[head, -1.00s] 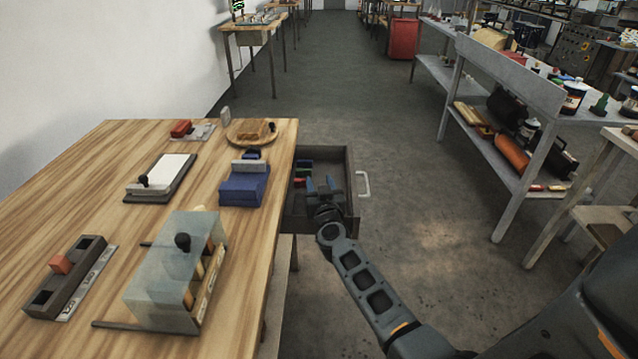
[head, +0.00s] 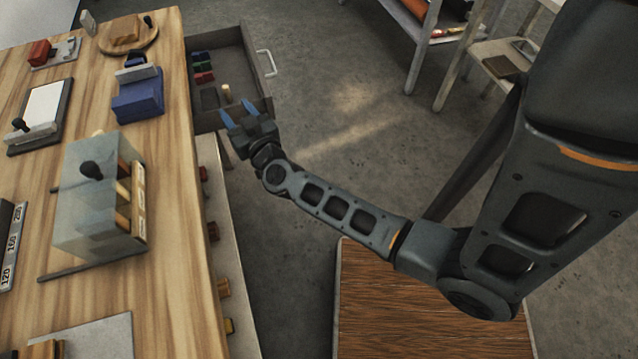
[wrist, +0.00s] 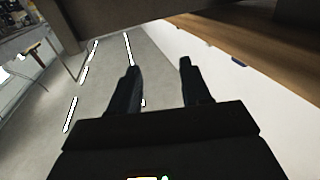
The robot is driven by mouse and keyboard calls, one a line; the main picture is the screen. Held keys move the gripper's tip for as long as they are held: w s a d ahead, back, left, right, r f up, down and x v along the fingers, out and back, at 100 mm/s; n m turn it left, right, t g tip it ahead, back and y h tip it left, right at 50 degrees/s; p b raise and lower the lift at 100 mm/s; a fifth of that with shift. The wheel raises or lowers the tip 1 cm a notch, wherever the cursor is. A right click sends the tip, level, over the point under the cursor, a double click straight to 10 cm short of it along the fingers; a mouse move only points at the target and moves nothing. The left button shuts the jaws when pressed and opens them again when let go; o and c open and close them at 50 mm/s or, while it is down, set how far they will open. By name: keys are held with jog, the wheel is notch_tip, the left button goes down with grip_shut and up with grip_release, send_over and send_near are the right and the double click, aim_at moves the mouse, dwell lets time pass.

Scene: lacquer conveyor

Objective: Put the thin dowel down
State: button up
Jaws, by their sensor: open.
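My gripper (head: 236,111) is at the near front corner of the open drawer (head: 258,60), its two blue fingertips apart. The wrist view shows the fingers (wrist: 159,68) spread with nothing between them. A small light wooden peg (head: 226,91) stands in the near part of the drawer, just beyond the fingertips and apart from them; it may be the thin dowel, but it is too small to be sure. Other light wooden sticks (head: 124,192) show in the clear box (head: 85,205) on the table.
A blue block (head: 138,100) sits near that edge. The floor (head: 340,110) to the right is clear.

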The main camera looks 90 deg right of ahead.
jog(key=s+a+r+n+t+y, duration=0.25)
jog(key=s+a+y, duration=0.2)
jog(key=a, duration=0.55)
jog(key=s+a+r+n+t+y, duration=0.25)
jog(key=s+a, duration=0.35)
jog(key=a, duration=0.3)
jog(key=s+a+r+n+g+y, duration=0.1)
jog(key=s+a+r+n+y, duration=0.4)
jog(key=s+a+r+y, duration=0.2)
jog(key=s+a+r, duration=0.2)
jog(key=s+a, duration=0.1)
jog(key=s, duration=0.1)
jog(key=shift+a+r+g, duration=0.15)
jog(key=shift+r+g, duration=0.15)
jog(key=shift+r, duration=0.05)
